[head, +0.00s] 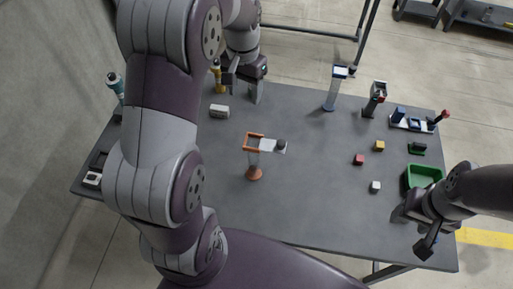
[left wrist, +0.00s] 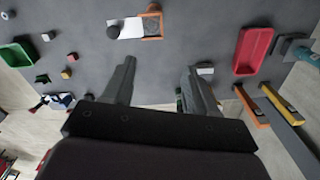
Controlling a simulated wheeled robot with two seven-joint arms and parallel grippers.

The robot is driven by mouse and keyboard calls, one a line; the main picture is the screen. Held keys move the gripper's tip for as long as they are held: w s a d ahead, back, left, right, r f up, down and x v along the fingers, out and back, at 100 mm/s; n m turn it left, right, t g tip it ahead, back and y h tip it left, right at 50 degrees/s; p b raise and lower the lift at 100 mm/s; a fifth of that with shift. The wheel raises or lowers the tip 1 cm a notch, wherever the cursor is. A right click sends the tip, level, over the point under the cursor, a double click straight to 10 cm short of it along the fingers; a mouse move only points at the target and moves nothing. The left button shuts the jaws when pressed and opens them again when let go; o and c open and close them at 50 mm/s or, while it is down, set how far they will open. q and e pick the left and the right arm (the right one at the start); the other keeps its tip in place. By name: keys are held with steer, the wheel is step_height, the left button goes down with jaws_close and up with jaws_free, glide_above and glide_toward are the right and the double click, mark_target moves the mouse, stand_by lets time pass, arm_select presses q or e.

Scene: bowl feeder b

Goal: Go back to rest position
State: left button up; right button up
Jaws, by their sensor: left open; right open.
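My left gripper (head: 243,92) is above the far edge of the grey table (head: 310,207), with its two fingers apart. In the left wrist view its fingers (left wrist: 158,70) are spread with nothing held between them. A white block (head: 219,111) lies on the table near it; it also shows beside one finger in the left wrist view (left wrist: 205,68). My right gripper (head: 412,232) is open at the table's right front corner, just in front of the green bin (head: 424,177). I see nothing in its jaws. My left arm hides part of the table's left side.
An orange stand (head: 254,173) with a white plate is mid-table. Small red (head: 359,159), yellow (head: 379,146) and white (head: 375,186) cubes lie to the right. Upright devices (head: 335,90) stand at the back. A red tray (left wrist: 252,50) shows in the left wrist view. The front middle is clear.

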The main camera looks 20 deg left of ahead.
arm_select(q)
steer(key=s+d+f+t+b, duration=0.1)
steer(key=s+d+f+b, duration=0.6)
steer(key=s+f, duration=0.4)
steer(key=shift+s+d+f, duration=0.25)
steer(key=shift+s+d, duration=0.3)
steer(key=shift+s, duration=0.55)
steer(key=shift+s+d, duration=0.1)
